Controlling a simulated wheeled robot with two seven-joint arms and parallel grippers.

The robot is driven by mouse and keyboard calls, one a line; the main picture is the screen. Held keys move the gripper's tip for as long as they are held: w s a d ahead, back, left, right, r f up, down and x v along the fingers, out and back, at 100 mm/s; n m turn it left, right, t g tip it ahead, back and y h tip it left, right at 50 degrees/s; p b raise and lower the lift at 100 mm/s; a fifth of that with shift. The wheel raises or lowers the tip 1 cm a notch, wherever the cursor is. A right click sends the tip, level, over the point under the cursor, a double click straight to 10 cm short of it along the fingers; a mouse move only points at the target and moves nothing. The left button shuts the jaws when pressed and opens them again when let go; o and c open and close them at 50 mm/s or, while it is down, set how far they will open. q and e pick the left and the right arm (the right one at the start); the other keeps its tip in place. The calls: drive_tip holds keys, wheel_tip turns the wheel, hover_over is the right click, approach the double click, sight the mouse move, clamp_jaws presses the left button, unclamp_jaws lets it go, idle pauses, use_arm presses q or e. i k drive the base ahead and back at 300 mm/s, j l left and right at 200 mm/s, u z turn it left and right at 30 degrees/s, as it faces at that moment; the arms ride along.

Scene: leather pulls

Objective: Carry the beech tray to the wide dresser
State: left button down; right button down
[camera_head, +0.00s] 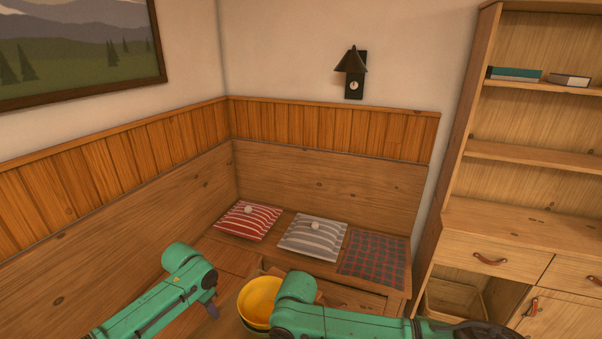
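A wide wooden dresser (458,225) with leather pulls stands at the right, with open shelves above and drawers below. I cannot clearly make out the beech tray; a pale wooden edge shows around a yellow bowl (256,300) at the bottom middle, mostly hidden by my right arm. A green rim shows under the yellow bowl. My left arm comes in from the lower left, and its gripper (211,301) points down to the left of the bowl. Its fingers show too little to tell open from shut.
A corner bench (320,185) runs along the walls, with a red striped cushion (246,222), a grey striped cushion (313,239) and a checked cloth (374,256) on its seat. A basket (452,302) sits in the dresser's lower opening. The dresser's counter (530,233) looks clear.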

sight(517, 236)
drive_tip(key=i+l, duration=0.15)
drive_tip(key=l, duration=0.45)
drive_tip(key=i+l, duration=0.15)
drive_tip(key=l, duration=0.45)
drive_tip(key=i+l+z, duration=0.1)
drive_tip(key=l, duration=0.5)
drive_tip(key=i+l, duration=0.25)
drive_tip(key=l, duration=0.35)
drive_tip(key=i+l, duration=0.2)
drive_tip(key=l, duration=0.4)
drive_tip(key=i+l, duration=0.15)
drive_tip(key=l, duration=0.45)
drive_tip(key=i+l+z, duration=0.1)
drive_tip(key=l, duration=0.5)
drive_tip(key=i+l, duration=0.3)
drive_tip(key=l, duration=0.25)
